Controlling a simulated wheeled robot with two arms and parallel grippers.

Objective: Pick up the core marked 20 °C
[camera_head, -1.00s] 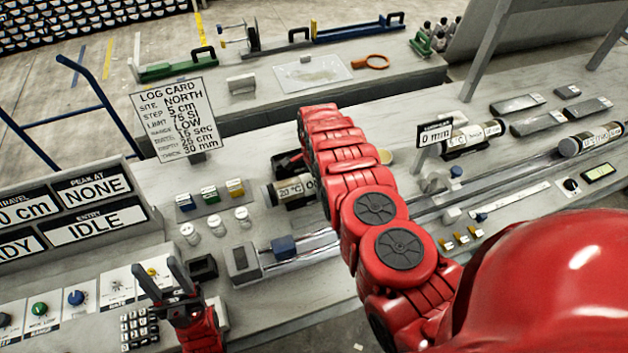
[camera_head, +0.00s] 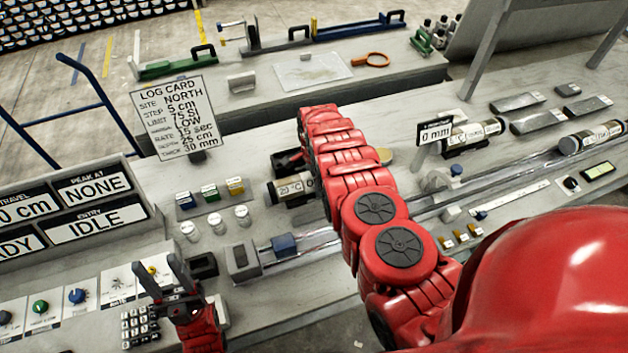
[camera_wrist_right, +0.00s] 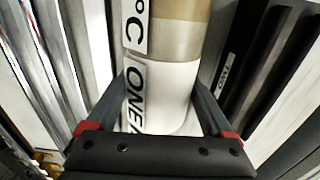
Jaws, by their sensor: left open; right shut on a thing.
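The core marked 20 °C (camera_head: 292,187) is a pale tube with a dark end cap and a white label. In the head view its left end sticks out from behind my right arm, and the rest is hidden. In the right wrist view the core (camera_wrist_right: 165,70) runs between the two fingers of my right gripper (camera_wrist_right: 163,88), one finger against each side. The label there shows "°C" and part of a word starting "ONE". I cannot tell whether the core is clear of its support. My left gripper (camera_head: 168,278) is open and empty at the lower left.
Other labelled cores (camera_head: 475,134) (camera_head: 592,138) lie on the bench at the right. A log card (camera_head: 175,115) stands behind. White jars (camera_head: 216,225) and coloured blocks (camera_head: 209,191) are left of the core. A clear rail with a blue slider (camera_head: 284,245) lies in front.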

